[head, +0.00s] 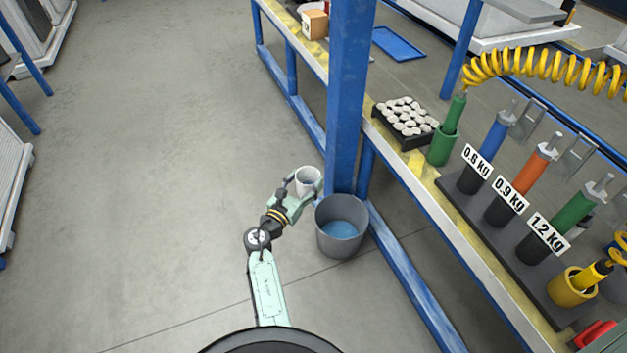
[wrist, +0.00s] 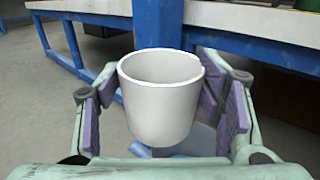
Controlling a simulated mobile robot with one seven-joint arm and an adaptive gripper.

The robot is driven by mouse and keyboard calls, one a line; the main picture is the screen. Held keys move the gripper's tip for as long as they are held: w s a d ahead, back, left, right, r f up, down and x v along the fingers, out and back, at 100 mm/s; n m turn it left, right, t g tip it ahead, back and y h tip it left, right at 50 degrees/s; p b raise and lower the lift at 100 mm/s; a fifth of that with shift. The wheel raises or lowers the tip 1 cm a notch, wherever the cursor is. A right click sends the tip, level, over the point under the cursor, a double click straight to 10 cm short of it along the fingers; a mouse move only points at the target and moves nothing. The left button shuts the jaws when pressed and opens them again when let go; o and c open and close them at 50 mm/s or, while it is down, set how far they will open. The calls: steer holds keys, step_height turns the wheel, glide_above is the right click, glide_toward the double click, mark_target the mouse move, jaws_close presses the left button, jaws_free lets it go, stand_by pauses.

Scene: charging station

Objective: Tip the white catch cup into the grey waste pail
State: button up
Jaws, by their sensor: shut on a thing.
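The white catch cup (head: 307,180) is upright between the fingers of my gripper (head: 303,190), which is shut on it. In the wrist view the cup (wrist: 160,98) fills the middle, its open rim up, with the purple-padded fingers of my gripper (wrist: 163,110) on both sides. The inside that shows looks white; its bottom is hidden. The grey waste pail (head: 340,238) stands on the floor just right of and below the cup in the head view, with something blue inside it. In the wrist view a part of the pail (wrist: 203,138) shows below and behind the cup.
A blue post (head: 349,100) of the workbench rises close behind the cup and pail. The bench's blue lower rail (head: 412,275) runs right of the pail. A black tray of pale pieces (head: 404,141) and several labelled cylinders are on the bench. The floor at left is clear.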

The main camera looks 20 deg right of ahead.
steer(key=a, duration=0.6)
steer(key=shift+s+a+p, duration=0.15)
steer(key=shift+a+p, duration=0.15)
steer(key=shift+p, duration=0.1)
steer(key=shift+r, duration=0.15)
